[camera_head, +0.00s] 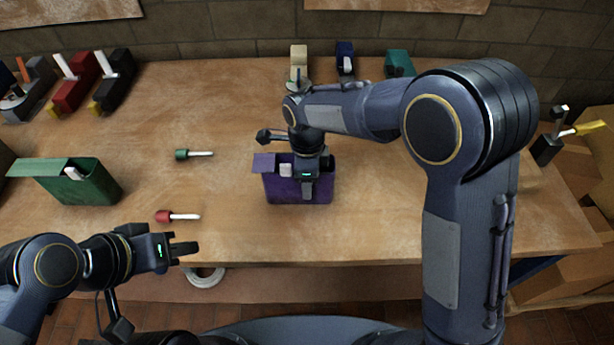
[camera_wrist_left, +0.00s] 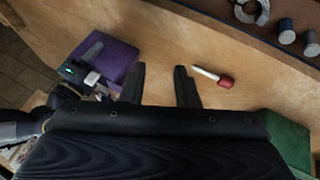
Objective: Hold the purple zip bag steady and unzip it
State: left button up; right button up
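The purple bag (camera_head: 297,190) stands upright near the front middle of the table, with a purple flap at its upper left and a small white tab (camera_head: 286,170) at its top. In the left wrist view the purple bag (camera_wrist_left: 108,62) shows at the upper left. My right gripper (camera_head: 308,186) is at the bag's top right, pointing down over its front; whether its fingers grip the bag is hidden. It also shows beside the bag in the left wrist view. My left gripper (camera_head: 184,249) is open and empty, left of the bag and apart from it, near the table's front edge.
A red-handled screwdriver (camera_head: 178,216) and a green-handled one (camera_head: 194,154) lie left of the bag. A green bag (camera_head: 85,188) stands at the left. Several tools and blocks line the back. The table between the left gripper and bag is clear.

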pick_arm(q)
jog(key=shift+o, duration=0.5)
jog(key=m+g+h, duration=0.6)
jog(key=m+h, duration=0.8)
jog(key=m, duration=0.6)
send_near(286, 170)
jog(key=d, duration=0.8)
jog(key=shift+w, duration=0.2)
jog(key=shift+d+f, duration=0.1)
jog(key=shift+d, duration=0.05)
grip_shut()
